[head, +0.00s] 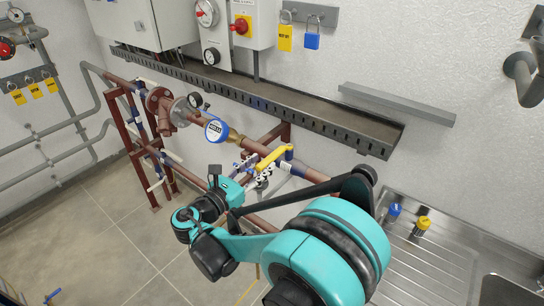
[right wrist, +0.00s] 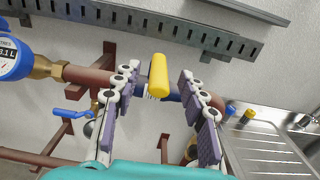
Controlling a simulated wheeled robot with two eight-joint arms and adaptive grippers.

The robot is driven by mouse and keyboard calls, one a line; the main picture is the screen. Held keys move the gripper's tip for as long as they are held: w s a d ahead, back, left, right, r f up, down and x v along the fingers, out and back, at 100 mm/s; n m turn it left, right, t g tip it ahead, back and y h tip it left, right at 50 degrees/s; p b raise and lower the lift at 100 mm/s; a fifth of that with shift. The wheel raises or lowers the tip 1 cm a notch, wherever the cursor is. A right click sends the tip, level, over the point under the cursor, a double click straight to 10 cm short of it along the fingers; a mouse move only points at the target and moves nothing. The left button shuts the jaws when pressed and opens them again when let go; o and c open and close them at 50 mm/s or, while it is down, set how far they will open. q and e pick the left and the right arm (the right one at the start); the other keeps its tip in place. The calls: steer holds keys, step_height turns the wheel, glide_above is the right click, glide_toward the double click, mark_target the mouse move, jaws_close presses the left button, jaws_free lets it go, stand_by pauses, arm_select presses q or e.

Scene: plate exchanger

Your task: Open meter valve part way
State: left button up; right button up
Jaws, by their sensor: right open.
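The blue water meter (head: 216,130) sits on the brown pipe, left of a valve with a yellow lever handle (head: 273,158). In the right wrist view the yellow handle (right wrist: 158,75) points towards the camera, between the spread fingers of my right gripper (right wrist: 160,80). The gap on each side suggests no contact. The meter's edge (right wrist: 12,58) shows at the far left there. In the head view my right gripper (head: 264,178) is at the valve, its fingers small and partly hidden by my arm. My left gripper is not in view.
A slotted cable tray (head: 270,101) runs along the wall above the pipe. A small blue-handled valve (right wrist: 72,115) is left of the fingers. A steel sink drainer (head: 435,258) at the right carries a blue item (head: 393,210) and a yellow item (head: 424,223).

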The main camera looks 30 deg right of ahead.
mark_target(270, 157)
steer(key=x, duration=0.5)
steer(key=shift+d+b, duration=0.1)
steer(key=shift+b, duration=0.3)
jaws_close()
